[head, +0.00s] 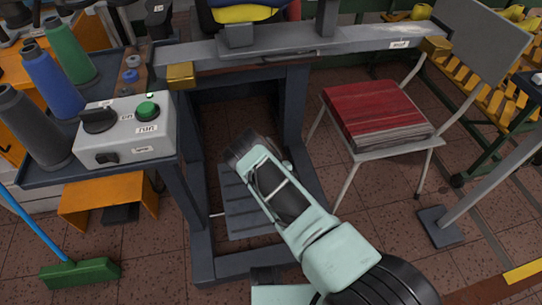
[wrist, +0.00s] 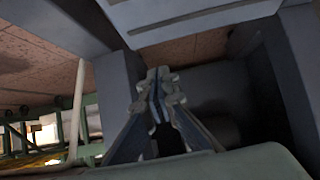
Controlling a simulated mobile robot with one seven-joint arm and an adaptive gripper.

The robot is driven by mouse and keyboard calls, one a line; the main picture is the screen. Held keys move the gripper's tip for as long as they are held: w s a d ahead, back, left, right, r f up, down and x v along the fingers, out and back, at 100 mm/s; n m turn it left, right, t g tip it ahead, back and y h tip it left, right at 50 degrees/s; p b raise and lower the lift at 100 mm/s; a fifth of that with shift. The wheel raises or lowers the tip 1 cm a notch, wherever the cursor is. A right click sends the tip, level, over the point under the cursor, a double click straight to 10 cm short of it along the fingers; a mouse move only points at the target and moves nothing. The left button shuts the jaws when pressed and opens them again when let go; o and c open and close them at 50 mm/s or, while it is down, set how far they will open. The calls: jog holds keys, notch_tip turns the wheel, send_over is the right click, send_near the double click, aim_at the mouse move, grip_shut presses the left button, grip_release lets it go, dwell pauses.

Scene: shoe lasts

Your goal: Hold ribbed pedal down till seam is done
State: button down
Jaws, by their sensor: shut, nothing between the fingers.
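The ribbed pedal (head: 238,207) is a flat blue-grey plate low between the legs of the sewing table's frame. My arm covers its right part in the head view. My gripper (head: 236,150) reaches in under the tabletop, and its end appears past the pedal's far edge in the picture. In the wrist view my gripper (wrist: 160,84) has its fingertips together with nothing between them. A grey slotted plate (wrist: 190,14) lies beyond the fingertips there; I cannot tell whether it is the pedal. Whether the gripper touches the pedal cannot be told.
The table frame's legs (head: 292,115) stand close on both sides. A control box (head: 128,132) with a green button (head: 147,110) sits at left. A chair with a red-topped stack (head: 375,112) stands at right.

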jog(key=shift+w+r, duration=0.2)
jog(key=shift+r, duration=0.45)
jog(key=shift+f, duration=0.1)
jog(key=b+x, duration=0.5)
jog(key=x, duration=0.4)
jog(key=shift+w+a+f, duration=0.1)
jog(key=shift+w+f, duration=0.05)
jog(key=shift+w, duration=0.05)
jog(key=f+b, duration=0.1)
jog(key=w+f+b, duration=0.1)
jog(key=f, duration=0.1)
jog(key=shift+a, duration=0.1)
jog(key=shift+w+f+b, duration=0.1)
jog(key=shift+f+b, duration=0.25)
jog(key=shift+f, duration=0.05)
